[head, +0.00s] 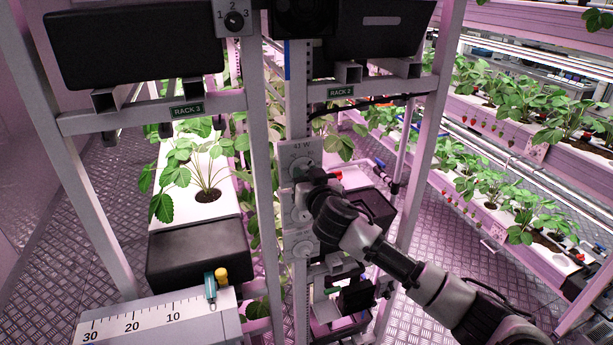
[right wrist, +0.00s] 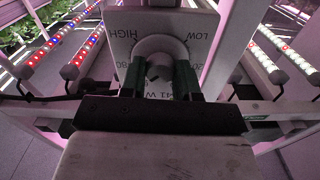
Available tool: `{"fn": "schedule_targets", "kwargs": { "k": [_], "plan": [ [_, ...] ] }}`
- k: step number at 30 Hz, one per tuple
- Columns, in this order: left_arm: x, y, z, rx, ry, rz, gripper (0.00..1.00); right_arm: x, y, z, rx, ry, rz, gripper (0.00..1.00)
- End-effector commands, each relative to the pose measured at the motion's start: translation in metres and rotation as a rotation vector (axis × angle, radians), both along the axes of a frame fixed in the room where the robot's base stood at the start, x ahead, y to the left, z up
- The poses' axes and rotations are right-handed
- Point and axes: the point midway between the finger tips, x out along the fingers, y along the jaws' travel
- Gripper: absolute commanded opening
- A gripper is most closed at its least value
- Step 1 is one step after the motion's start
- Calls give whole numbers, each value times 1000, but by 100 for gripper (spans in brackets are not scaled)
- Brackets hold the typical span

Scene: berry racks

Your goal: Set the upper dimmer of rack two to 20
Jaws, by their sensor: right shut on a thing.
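The upper dimmer knob (head: 302,166) of rack two sits on a pale panel on the rack's post, under a "41 W" label. In the right wrist view the panel appears upside down, with HIGH, LOW, 80 and 20 printed around the round white knob (right wrist: 158,46). My right gripper (head: 318,178) reaches the panel from the right. In the right wrist view its green-padded fingers (right wrist: 158,76) are shut on the knob, one on each side. The pointer's exact setting cannot be read. My left gripper is not in view.
More dials (head: 302,249) sit lower on the same post. The RACK 2 sign (head: 340,92) is on the crossbar above. Rack 3 stands left, with a black box (head: 197,252) and a scale (head: 150,318) marked 10 to 30. Strawberry racks stand right.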

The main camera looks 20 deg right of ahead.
Motion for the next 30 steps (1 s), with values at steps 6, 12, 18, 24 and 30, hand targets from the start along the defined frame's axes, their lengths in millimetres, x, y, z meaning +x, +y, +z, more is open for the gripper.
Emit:
{"fn": "schedule_targets", "kwargs": {
  "k": [6, 12, 18, 24, 30],
  "plan": [
    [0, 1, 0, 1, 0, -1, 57, 0, 0, -1, -161, -4, -1, 8],
    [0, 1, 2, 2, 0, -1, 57, 0, 0, 0, -349, -11, -2, 8],
    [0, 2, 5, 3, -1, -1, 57, 0, 0, 0, -540, -17, 0, 8],
    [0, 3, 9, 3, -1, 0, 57, 0, 0, 1, -730, -24, 0, 8],
    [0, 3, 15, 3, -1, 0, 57, 0, 0, 1, -921, -29, -1, 8]
  ]
}}
